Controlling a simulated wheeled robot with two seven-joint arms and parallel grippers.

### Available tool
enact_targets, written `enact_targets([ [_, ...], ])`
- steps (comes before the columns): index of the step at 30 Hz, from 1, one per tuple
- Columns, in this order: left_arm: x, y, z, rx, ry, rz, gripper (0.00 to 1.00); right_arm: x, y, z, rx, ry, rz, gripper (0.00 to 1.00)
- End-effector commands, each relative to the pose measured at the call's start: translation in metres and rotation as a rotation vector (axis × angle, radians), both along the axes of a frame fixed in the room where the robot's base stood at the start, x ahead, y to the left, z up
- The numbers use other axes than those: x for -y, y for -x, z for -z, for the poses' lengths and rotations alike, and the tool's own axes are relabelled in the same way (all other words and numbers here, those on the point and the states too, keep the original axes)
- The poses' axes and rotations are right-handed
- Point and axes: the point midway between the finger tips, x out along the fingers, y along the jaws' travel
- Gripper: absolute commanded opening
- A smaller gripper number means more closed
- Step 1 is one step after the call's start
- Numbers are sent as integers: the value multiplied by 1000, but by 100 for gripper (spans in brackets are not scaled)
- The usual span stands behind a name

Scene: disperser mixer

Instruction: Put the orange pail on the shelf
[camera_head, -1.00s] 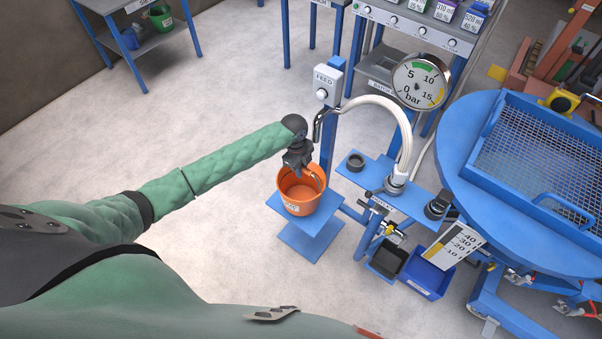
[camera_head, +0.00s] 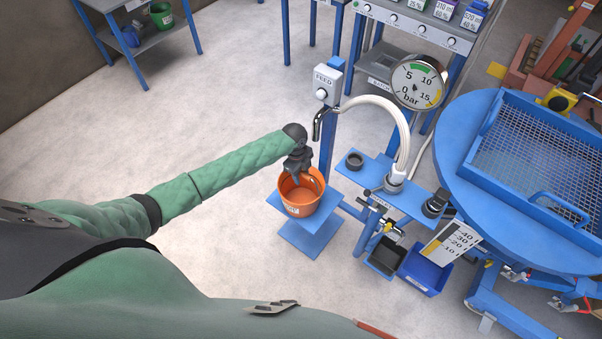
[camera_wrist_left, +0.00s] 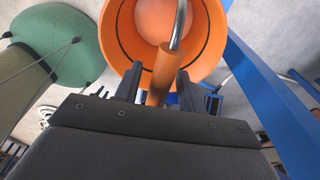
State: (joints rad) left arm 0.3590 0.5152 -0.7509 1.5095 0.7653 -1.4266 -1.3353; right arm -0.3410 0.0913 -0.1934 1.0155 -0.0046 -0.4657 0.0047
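The orange pail (camera_head: 300,206) is upright at the small blue stand (camera_head: 312,240); whether it rests on it I cannot tell. Its metal handle is raised and carries an orange grip, which shows in the left wrist view (camera_wrist_left: 163,75). My left gripper (camera_head: 299,170) is above the pail's back rim. In the wrist view its two dark fingers (camera_wrist_left: 160,88) are on either side of the orange grip; whether they press on it is unclear. The pail looks empty inside. My right gripper is out of view. A blue shelf unit (camera_head: 160,38) is at the upper left.
A curved spout (camera_head: 320,118) and the blue post with the feed box (camera_head: 327,80) are just behind the pail. A blue bench with a gauge (camera_head: 420,84) and a round blue table (camera_head: 460,170) are to the right. A green bucket (camera_head: 162,16) sits on the shelf unit. The floor at left is clear.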

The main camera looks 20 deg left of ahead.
Motion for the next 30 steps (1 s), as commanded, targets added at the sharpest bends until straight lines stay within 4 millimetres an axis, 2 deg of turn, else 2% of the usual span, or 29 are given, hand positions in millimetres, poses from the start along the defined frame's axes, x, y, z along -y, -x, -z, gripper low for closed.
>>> enact_targets([
  [8, 0, 0, -2, 0, 0, 0, 40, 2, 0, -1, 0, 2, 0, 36],
  [11, -1, -1, -7, 1, 0, 1, 40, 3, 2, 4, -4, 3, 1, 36],
  [13, -3, -1, -15, 1, -1, 1, 40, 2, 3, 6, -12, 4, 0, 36],
  [15, -5, -2, -26, 3, -1, 1, 40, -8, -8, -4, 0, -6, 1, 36],
  [19, -8, -4, -52, 4, -1, 2, 40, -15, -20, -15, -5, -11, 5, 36],
  [24, -12, -5, -84, 3, 0, 1, 40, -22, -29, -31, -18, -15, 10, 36],
  [30, -15, -6, -110, 1, 0, 1, 40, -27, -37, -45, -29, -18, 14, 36],
])
